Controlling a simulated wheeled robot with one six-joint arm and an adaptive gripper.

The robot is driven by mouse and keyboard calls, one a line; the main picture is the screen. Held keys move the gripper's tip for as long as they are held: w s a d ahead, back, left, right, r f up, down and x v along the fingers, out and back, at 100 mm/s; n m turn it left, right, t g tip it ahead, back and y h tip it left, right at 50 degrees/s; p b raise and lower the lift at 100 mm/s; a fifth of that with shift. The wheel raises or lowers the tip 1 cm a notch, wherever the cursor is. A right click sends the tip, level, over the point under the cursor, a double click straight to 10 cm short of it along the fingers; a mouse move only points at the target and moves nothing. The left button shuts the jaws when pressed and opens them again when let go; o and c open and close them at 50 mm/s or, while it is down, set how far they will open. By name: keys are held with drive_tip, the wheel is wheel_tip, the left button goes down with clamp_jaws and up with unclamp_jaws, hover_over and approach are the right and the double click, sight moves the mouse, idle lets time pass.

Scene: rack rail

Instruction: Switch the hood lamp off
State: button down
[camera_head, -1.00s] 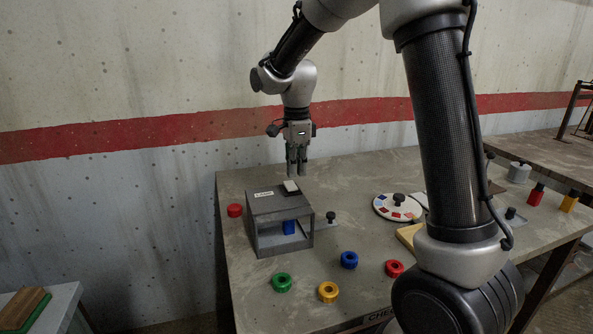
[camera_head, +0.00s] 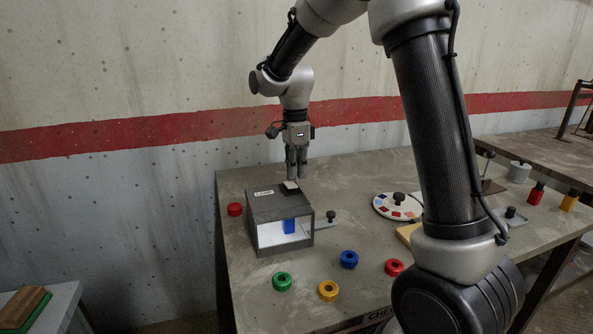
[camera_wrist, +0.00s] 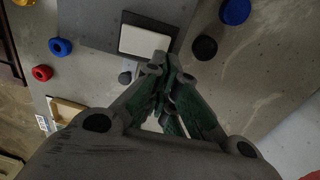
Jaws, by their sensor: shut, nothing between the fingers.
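The grey hood (camera_head: 265,207) is an open-fronted box labelled "LAMP" on the table. Its inside is brightly lit around a blue block (camera_head: 289,226). A white rocker switch (camera_head: 291,185) on a dark plate sits on its top. The switch also shows in the wrist view (camera_wrist: 145,41), just ahead of the fingertips. My gripper (camera_head: 297,176) is shut and empty, pointing down, its tips right by the back of the switch. I cannot tell whether they touch it. In the wrist view the closed fingers (camera_wrist: 164,66) cover a little beside the switch plate.
Red (camera_head: 235,209), green (camera_head: 282,281), yellow (camera_head: 328,291) and blue (camera_head: 349,259) rings lie around the hood. A black-knobbed lever (camera_head: 331,216) stands at its right side. A round dial (camera_head: 398,206) lies further right.

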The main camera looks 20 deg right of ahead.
drive_tip(key=shift+r, duration=0.7)
wheel_tip(320, 180, up, 12)
drive_tip(key=shift+w, duration=0.45)
